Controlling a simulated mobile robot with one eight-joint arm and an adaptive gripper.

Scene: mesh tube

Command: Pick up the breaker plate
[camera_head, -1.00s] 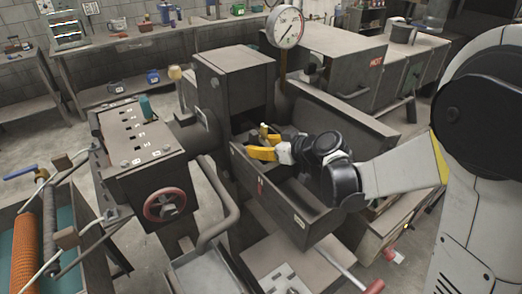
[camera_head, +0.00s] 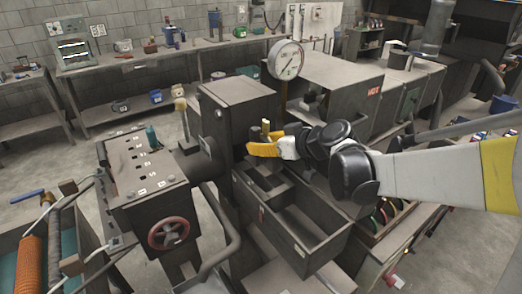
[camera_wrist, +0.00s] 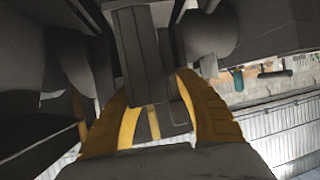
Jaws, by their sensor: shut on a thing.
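My gripper (camera_head: 263,147), with yellow fingers, is above the inner end of the open dark drawer-like trough. In the wrist view the two yellow fingers (camera_wrist: 152,95) stand either side of a flat grey slab (camera_wrist: 145,70), which seems to be the breaker plate. The fingers are shut on it. In the head view the plate is mostly hidden by the fingers, and its outline cannot be told apart from the dark machine behind.
The open trough (camera_head: 318,240) lies below my gripper. The dark machine housing (camera_head: 240,105) is close on the left, with a dial gauge (camera_head: 286,60) behind. A box with a red handwheel (camera_head: 168,233) stands at the front left. Workbenches line the back wall.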

